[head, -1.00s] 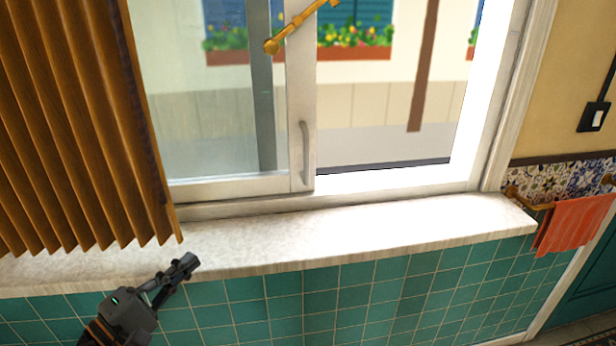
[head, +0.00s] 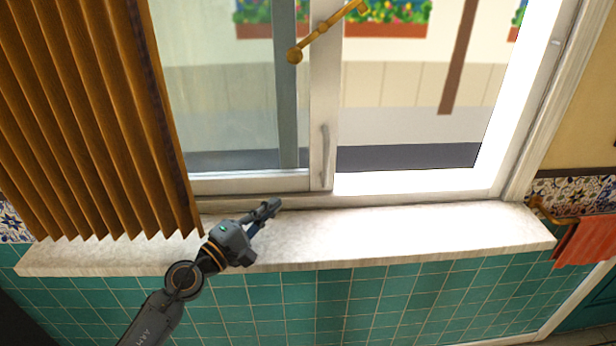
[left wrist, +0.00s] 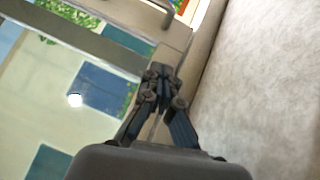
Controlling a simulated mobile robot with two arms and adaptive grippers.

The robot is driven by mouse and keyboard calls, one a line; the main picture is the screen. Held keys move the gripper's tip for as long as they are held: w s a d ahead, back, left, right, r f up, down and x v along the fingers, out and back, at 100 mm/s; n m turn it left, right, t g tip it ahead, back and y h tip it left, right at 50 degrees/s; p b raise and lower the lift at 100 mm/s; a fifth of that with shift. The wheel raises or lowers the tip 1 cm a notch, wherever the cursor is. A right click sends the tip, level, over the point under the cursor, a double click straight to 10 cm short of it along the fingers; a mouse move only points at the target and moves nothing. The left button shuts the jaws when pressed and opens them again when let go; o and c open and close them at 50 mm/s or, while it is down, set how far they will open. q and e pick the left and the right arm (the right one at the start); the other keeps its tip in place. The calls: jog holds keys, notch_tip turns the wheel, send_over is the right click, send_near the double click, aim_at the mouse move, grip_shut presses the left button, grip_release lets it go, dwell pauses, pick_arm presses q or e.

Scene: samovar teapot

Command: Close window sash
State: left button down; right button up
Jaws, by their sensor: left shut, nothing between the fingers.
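The white-framed window sash (head: 322,120) has glass to its left and a grey vertical handle (head: 325,156) on its right stile. To its right the window opening shows the street with no frame across it. My left gripper (head: 272,208) is over the marble sill, below the sash's bottom rail and left of the handle. Its fingers are shut and empty. In the left wrist view the shut fingers (left wrist: 160,75) point toward the sash frame (left wrist: 170,62), and part of the handle (left wrist: 158,5) shows at the top. Whether the fingers touch the frame is unclear. My right gripper is not in view.
Brown vertical blinds (head: 90,120) hang at the left, close to my left arm. The marble sill (head: 430,230) is clear to the right. A brass rod (head: 325,32) crosses the upper window. An orange towel (head: 585,242) hangs at the right.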

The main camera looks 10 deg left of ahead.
aim_at(320, 177)
pick_arm(q)
jog(key=p+x, duration=0.1)
jog(key=x, duration=0.5)
jog(key=shift+r, duration=0.15)
jog(key=d, duration=0.1)
jog(key=w+d+p, duration=0.1)
jog(key=d+p, duration=0.1)
jog(key=shift+w+d+r, duration=0.15)
jog(key=shift+w+r, duration=0.05)
jog(key=shift+r, duration=0.1)
jog(key=shift+d, duration=0.45)
jog(key=shift+f, duration=0.1)
